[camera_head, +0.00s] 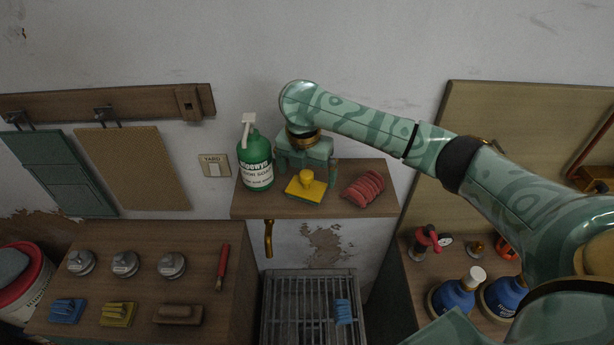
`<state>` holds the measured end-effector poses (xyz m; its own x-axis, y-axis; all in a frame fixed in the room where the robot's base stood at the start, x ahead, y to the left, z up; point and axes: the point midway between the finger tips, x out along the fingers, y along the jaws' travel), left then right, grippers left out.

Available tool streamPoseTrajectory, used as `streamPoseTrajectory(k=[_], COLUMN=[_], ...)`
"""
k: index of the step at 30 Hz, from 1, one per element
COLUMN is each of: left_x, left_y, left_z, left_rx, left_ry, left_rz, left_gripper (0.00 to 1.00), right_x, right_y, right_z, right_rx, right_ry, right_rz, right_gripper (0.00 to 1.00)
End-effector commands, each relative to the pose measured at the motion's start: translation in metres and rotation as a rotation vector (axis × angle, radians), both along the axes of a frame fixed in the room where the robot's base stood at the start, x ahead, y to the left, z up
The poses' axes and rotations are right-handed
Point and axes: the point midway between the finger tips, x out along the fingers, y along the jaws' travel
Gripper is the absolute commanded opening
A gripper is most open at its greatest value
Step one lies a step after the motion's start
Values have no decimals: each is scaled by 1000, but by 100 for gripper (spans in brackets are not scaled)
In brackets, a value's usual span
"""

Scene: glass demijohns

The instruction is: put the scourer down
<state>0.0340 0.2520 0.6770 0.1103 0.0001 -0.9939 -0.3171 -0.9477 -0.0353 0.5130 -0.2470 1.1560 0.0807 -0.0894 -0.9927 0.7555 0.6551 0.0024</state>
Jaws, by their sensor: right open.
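What looks like the scourer, a yellow block with a round yellow knob on top (305,187), lies flat on the wooden shelf (285,211) in the head view. My right gripper (307,172) points down just above and behind it. Its two fingers are spread apart, with nothing between them that I can see. The block sits in front of the fingers, and I cannot tell whether they touch it. My left gripper is not in view.
A green soap bottle (256,165) stands left of the gripper, and a red ribbed piece (364,188) lies to the right. Below are a brass tap (268,239) and a metal grate (292,300) with a blue piece (343,312). The left counter (200,245) holds several tools.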

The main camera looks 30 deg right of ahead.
Motion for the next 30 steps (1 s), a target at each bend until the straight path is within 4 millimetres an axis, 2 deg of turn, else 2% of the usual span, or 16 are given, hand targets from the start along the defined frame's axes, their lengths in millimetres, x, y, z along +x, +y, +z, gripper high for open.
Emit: streamPoseTrajectory(k=[1, 6, 12, 17, 30], left_x=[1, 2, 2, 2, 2], left_y=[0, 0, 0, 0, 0], left_z=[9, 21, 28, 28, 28], left_rx=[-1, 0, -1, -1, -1], left_ry=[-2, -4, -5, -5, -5], left_rz=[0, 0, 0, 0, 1], left_gripper=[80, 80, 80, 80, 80], right_x=[0, -3, -6, -7, -8], right_y=[1, 4, 7, 8, 10], right_z=[18, 57, 82, 86, 83], right_rx=[-3, -2, -1, -1, 2], right_ry=[-5, -3, 0, 1, 0], right_rz=[1, 1, 0, -1, -2], right_gripper=[100, 100, 100, 100, 100])
